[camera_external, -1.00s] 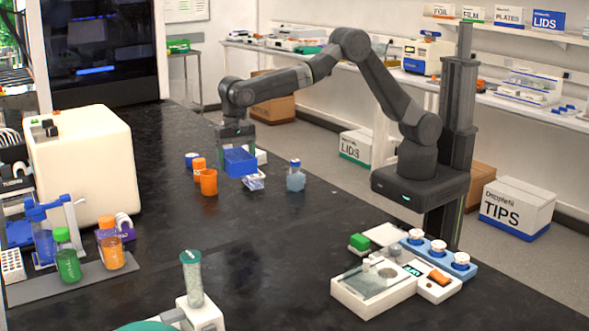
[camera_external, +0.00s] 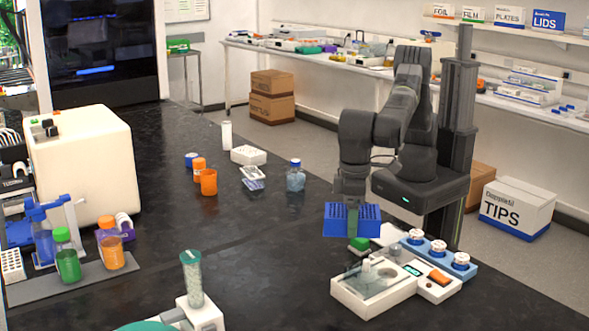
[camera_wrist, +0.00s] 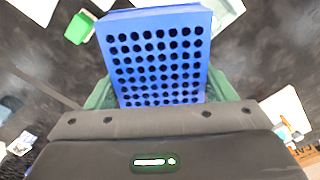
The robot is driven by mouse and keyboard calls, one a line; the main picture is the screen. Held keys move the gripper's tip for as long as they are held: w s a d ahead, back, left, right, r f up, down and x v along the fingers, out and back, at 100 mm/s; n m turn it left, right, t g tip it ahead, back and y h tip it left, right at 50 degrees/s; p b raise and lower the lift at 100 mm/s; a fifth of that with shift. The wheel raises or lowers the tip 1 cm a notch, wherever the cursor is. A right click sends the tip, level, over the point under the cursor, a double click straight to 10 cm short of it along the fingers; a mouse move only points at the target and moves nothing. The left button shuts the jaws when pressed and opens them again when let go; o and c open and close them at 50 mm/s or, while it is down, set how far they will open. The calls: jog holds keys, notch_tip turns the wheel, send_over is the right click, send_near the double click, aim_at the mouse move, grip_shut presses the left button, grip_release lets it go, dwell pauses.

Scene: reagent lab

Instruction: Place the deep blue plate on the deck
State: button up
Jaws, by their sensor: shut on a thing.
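The deep blue plate (camera_external: 337,222) is a block with a grid of dark wells. My gripper (camera_external: 353,220) is shut on it and holds it above the black bench, in front of my base. In the wrist view the plate (camera_wrist: 157,55) sits between the green fingers of my gripper (camera_wrist: 157,92), wells facing the camera. A white instrument (camera_external: 350,296) with a clear top area and an orange button stands below and in front of the plate in the external view. I cannot tell for sure which surface is the deck.
A green block (camera_external: 359,244) and a white flat pad (camera_external: 388,234) lie close to the plate. A blue rack (camera_external: 432,252) with white-capped pieces stands at the right. Orange containers (camera_external: 208,182), a blue-capped bottle (camera_external: 295,177) and a white box (camera_external: 249,155) stand farther back. The bench middle is clear.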

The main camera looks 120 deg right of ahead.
jog(key=s+a+n, duration=0.2)
jog(key=s+a, duration=0.3)
jog(key=a, duration=0.3)
jog(key=s+a+n, duration=0.2)
jog(key=s+a, duration=0.4)
jog(key=a, duration=0.3)
jog(key=n, duration=0.4)
send_near(493, 299)
jog(key=shift+f, duration=0.8)
jog(key=shift+f+p, duration=0.55)
jog(key=shift+f, duration=1.9)
jog(key=shift+s+f, duration=0.1)
jog(key=o, duration=0.9)
jog(key=shift+o, duration=0.4)
